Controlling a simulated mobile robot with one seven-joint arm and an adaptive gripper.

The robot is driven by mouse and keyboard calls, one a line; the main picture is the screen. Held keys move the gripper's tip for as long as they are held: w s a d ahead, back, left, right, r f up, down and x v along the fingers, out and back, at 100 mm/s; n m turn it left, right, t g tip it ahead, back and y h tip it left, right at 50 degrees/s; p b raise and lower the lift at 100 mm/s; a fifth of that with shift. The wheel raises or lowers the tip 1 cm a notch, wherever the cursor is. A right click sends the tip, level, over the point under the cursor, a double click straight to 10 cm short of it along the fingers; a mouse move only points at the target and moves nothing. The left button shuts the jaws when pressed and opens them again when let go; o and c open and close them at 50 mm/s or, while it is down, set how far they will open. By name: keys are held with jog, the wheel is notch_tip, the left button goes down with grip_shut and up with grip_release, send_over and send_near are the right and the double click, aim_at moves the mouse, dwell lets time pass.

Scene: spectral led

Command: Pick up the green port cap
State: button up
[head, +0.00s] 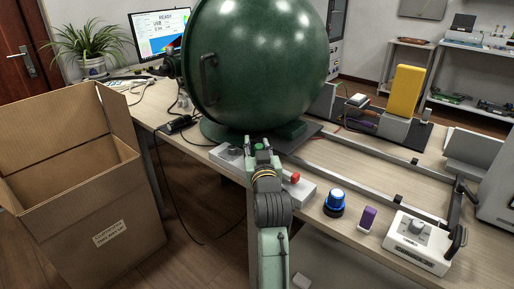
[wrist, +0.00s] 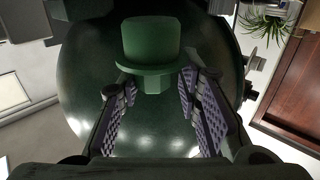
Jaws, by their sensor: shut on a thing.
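The green port cap (wrist: 150,42) looks like a small top hat with a wide brim, in the upper middle of the wrist view. My gripper (wrist: 154,84) is shut on its narrow lower part, one padded finger on each side. In the head view my gripper (head: 261,150) is in front of the base of the large dark green sphere (head: 260,65), above the table's near edge. My arm and gripper mostly hide the cap there. In the wrist view the sphere (wrist: 80,105) fills the background behind the cap; I cannot tell the gap between them.
An open cardboard box (head: 85,215) stands on the floor at left. On the table (head: 385,188) are a red button (head: 295,177), a blue beacon (head: 336,199), a purple item (head: 367,217) and a white control box (head: 418,242). Rails (head: 370,155) and a yellow block (head: 406,91) lie to the right.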

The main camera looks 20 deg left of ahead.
jog(key=shift+r+p, duration=0.5)
jog(key=shift+r, duration=0.45)
jog(key=s+r+p, duration=0.1)
jog(key=s+p, duration=0.9)
jog(key=s, duration=0.6)
jog(key=shift+a+r, duration=0.15)
jog(key=shift+a, duration=0.2)
jog(key=o, duration=0.5)
grip_shut()
